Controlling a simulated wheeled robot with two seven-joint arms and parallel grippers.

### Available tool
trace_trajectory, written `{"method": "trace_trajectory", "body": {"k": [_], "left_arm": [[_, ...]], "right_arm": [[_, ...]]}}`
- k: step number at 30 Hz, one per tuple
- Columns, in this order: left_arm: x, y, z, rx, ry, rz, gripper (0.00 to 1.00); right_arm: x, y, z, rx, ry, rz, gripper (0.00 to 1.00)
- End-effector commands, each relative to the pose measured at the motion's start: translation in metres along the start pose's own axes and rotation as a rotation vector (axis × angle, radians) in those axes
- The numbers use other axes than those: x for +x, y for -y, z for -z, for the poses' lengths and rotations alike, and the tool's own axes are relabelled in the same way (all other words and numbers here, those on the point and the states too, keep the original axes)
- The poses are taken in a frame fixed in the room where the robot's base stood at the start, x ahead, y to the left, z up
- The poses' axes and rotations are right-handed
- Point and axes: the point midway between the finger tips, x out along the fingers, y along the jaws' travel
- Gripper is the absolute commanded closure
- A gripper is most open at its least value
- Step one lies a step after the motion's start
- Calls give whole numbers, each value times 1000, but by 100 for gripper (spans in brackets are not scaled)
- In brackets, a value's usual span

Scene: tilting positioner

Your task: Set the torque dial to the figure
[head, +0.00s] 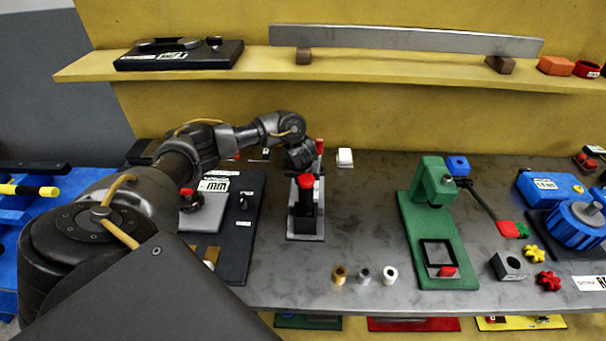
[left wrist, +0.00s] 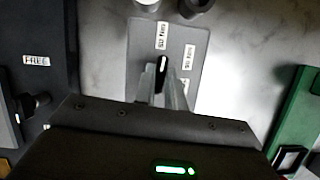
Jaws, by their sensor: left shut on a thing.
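The torque dial (left wrist: 163,66) is a small black knob with a white pointer line, on a grey plate (left wrist: 143,42) in the left wrist view. The line points nearly to the top of that view. Small white labels (left wrist: 188,57) stand beside and beyond the dial; their figures are too blurred to read. My left gripper (left wrist: 163,90) is shut on the dial, its two pale fingers at the knob's sides. In the head view the grey plate (head: 304,237) stands between a black board and a green press, and the dial is hidden. My right gripper is not in view.
A black board (head: 239,232) lies left of the plate. A green press (head: 415,215) stands to the right. Several small bushings (head: 363,274) stand in front. A black post with a red cap (head: 305,181) shows at the plate. A shelf (head: 390,67) runs behind.

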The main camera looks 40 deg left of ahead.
Motion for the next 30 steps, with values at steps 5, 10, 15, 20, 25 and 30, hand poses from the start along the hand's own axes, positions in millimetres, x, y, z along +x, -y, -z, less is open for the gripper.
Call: {"method": "trace_trajectory", "body": {"k": [5, 10, 15, 20, 25, 30], "left_arm": [[-2, 0, -3, -60, 4, -23, 100], [-2, 0, -3, -86, 5, -34, 100], [-1, 0, -3, -94, 5, -37, 100], [-1, 0, -3, -93, 6, -37, 100], [-1, 0, -3, -93, 6, -36, 80], [-1, 0, -2, -91, 3, -37, 66]], "right_arm": [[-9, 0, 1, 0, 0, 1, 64], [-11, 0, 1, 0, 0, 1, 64], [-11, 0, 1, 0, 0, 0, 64], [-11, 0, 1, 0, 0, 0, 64], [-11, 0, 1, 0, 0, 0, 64], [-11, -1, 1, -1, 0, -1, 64]]}}
